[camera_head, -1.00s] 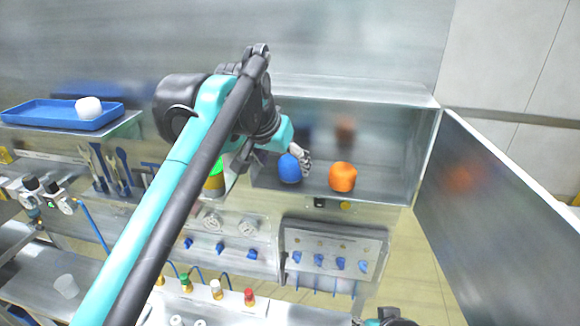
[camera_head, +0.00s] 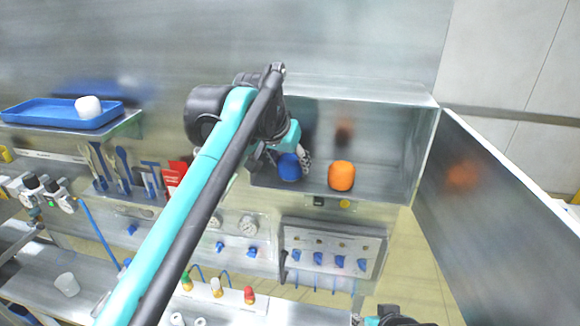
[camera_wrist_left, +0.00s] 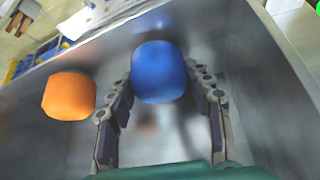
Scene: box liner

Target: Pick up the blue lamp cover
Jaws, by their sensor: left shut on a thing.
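The blue lamp cover (camera_head: 289,168) is a rounded blue piece at the left part of the open metal box, beside the orange one. It also shows in the left wrist view (camera_wrist_left: 158,72), between the two fingers. My left gripper (camera_head: 292,157) reaches into the box from the left, partly over the cover. In the wrist view the fingers (camera_wrist_left: 162,92) stand on either side of the cover and are shut on it. Whether the cover is clear of the box floor I cannot tell. Only a black and teal part of my right arm shows at the bottom edge; its gripper is out of view.
An orange lamp cover (camera_head: 341,176) stands close to the right of the blue one. The metal box (camera_head: 385,185) has walls around both. A blue tray (camera_head: 50,113) with a white cover (camera_head: 88,107) is on the left shelf. A tall metal panel (camera_head: 490,200) stands at right.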

